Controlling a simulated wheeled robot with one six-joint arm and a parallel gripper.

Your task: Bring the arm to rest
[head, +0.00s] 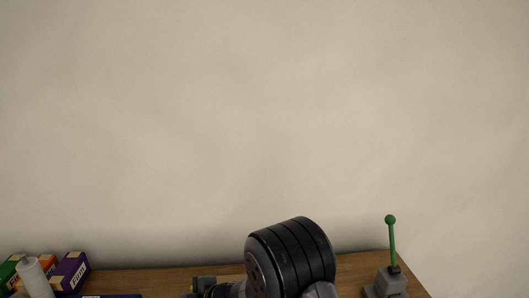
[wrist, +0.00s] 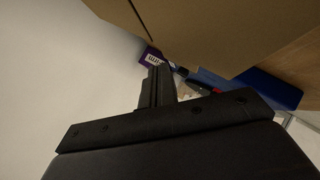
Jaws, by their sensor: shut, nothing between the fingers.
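My gripper (wrist: 157,88) shows in the wrist view as a dark bar with its fingers together, shut and empty. A brown cardboard-like surface (wrist: 215,35) fills the top right of that view, close to the fingers; I cannot tell whether they touch. In the head view, my arm's black rounded joint rises at the bottom middle, in front of the wooden surface (head: 155,280). The fingers are not clearly visible in the head view.
A purple box (head: 71,272), an orange box, a green box (head: 9,268) and a white bottle (head: 35,278) stand at the left. A grey base with a green lever (head: 391,245) stands at the right. A blue object (wrist: 255,88) lies beyond the fingers. A plain wall stands behind.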

